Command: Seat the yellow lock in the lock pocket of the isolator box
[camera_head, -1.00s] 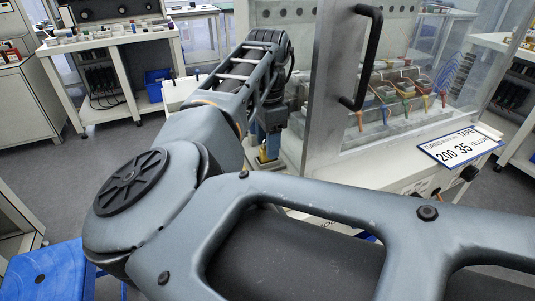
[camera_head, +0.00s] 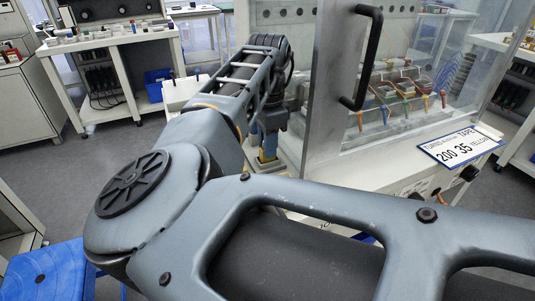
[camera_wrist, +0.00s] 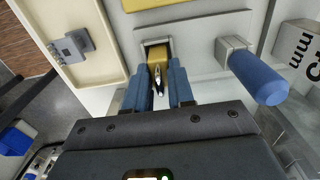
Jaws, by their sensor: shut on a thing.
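In the wrist view my gripper (camera_wrist: 162,85) is shut on the yellow lock (camera_wrist: 158,52), which sits between its two blue fingers. A small metal piece shows at the lock's near end. The lock's far end is at or in a square, light-rimmed pocket (camera_wrist: 143,45) on the pale face of the isolator box (camera_wrist: 196,38). How deep it sits cannot be told. In the head view my gripper (camera_head: 267,150) is small beside the cabinet, partly hidden by my arm, with a little yellow showing there.
In the wrist view a blue handle (camera_wrist: 258,78) sticks out to the right of the pocket, close to my gripper. A cream panel with a grey latch (camera_wrist: 72,46) stands left. In the head view a clear cabinet door with a black handle (camera_head: 366,58) stands right of my arm.

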